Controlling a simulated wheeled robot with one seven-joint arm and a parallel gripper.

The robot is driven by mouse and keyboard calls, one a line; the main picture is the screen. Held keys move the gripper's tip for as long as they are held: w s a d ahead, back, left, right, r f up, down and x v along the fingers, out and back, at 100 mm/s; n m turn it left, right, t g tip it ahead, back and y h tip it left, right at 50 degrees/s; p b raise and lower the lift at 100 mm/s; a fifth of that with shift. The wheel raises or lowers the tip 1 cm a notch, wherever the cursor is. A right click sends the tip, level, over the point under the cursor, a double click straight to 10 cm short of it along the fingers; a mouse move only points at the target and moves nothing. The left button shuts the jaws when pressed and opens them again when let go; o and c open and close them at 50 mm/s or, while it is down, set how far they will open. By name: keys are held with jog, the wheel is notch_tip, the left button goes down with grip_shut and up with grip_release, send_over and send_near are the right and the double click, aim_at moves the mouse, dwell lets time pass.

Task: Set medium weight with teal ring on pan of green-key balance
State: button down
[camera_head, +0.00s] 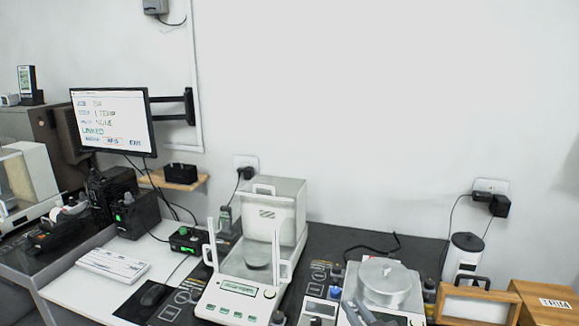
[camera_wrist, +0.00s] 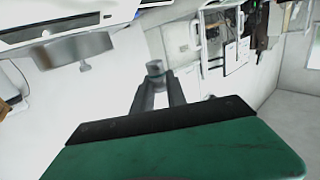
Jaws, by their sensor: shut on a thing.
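The green-key balance (camera_head: 236,296) stands in the middle of the head view, white with several green keys on its front. Its round pan (camera_head: 257,259) lies inside the draft shield, whose front is open. In the wrist view, my gripper (camera_wrist: 157,88) is shut on a small grey weight (camera_wrist: 155,69) with a teal tint around it, held at the fingertips. In the head view, grey parts of my gripper (camera_head: 360,314) show at the bottom edge, in front of the right-hand balance and to the right of the green-key balance. I cannot make out the weight there.
A wooden box (camera_head: 545,302) and a wood-framed case (camera_head: 474,306) stand at the far right. Left are a keyboard (camera_head: 113,265), a mouse (camera_head: 154,294) and a monitor (camera_head: 112,121).

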jog(key=shift+m+h, duration=0.5)
jog(key=shift+h, duration=0.2)
jog(key=d+f+b, duration=0.1)
jog(key=d, duration=0.1)
jog(key=d+f+b, duration=0.1)
jog(key=d+b, duration=0.1)
jog(key=shift+s+f, duration=0.1)
jog(key=shift+f, duration=0.3)
jog(key=s+d+r+m+h+b, duration=0.25)
jog(key=d+b, duration=0.25)
jog(key=d, duration=0.3)
jog(key=s+d+r+m+h+b, duration=0.2)
jog(key=d+r+h+b, duration=0.25)
jog(key=d, duration=0.45)
jog(key=s+r+b, duration=0.2)
jog(key=s+r, duration=0.1)
jog(key=r, duration=0.1)
jog(key=shift+n+t+y, duration=0.4)
jog(key=shift+n+y, duration=0.15)
jog(key=shift+y, duration=0.35)
jog(key=f, duration=0.1)
jog(key=a+f, duration=0.1)
jog(key=f, duration=0.1)
jog(key=a+f, duration=0.1)
jog(key=f, duration=0.1)
jog(key=shift+a, duration=0.15)
